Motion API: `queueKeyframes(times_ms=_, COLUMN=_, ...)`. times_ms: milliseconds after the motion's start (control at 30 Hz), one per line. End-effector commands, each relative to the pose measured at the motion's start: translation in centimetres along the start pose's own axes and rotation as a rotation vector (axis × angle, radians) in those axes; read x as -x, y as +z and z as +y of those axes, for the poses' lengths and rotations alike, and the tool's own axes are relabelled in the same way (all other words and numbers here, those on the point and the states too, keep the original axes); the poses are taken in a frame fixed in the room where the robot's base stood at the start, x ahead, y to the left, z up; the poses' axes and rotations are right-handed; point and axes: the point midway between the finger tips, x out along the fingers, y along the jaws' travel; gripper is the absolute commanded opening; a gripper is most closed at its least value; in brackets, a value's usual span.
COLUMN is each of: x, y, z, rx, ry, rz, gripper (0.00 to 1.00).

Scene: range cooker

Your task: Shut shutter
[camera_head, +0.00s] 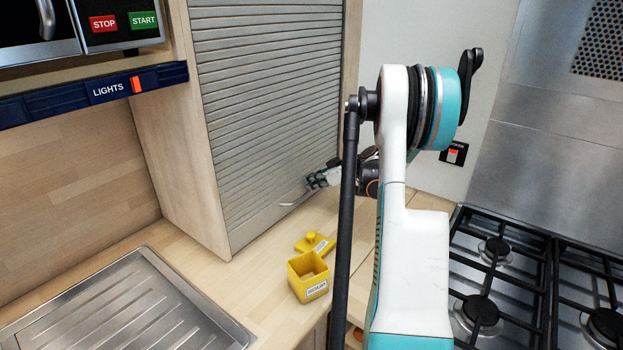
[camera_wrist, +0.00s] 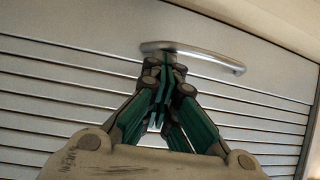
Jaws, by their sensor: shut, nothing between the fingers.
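The shutter (camera_head: 265,95) is a grey slatted roller front on a wooden cabinet. It covers the front from the top of the view down to the worktop; I cannot tell whether a thin gap is left at the bottom. Its curved metal handle (camera_head: 292,201) sits low on the plain bottom bar. The handle (camera_wrist: 212,58) also crosses the top of the wrist view. My gripper (camera_head: 312,182) is shut and empty, right at the handle. In the wrist view its fingertips (camera_wrist: 164,62) overlap the handle's left end; I cannot tell whether they touch it.
A yellow box (camera_head: 308,283) and its yellow lid (camera_head: 314,244) lie on the worktop in front of the shutter. A metal sink drainer (camera_head: 135,305) is at the lower left. A gas hob (camera_head: 490,290) is at the right, with a wall switch (camera_head: 455,153) above.

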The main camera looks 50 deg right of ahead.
Motion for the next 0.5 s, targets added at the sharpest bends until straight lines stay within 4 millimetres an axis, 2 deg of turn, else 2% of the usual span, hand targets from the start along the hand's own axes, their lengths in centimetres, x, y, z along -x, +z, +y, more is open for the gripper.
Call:
queueKeyframes(times_ms=33, x=-0.3, y=0.5, z=0.0, rx=0.001, ry=0.000, rz=-0.002, gripper=0.00)
queueKeyframes(times_ms=367, x=-0.2, y=0.5, z=-0.1, rx=0.002, ry=-0.001, rz=-0.006, gripper=0.00)
queueKeyframes(times_ms=500, x=0.7, y=0.6, z=0.0, rx=0.001, ry=0.001, rz=-0.007, gripper=0.00)
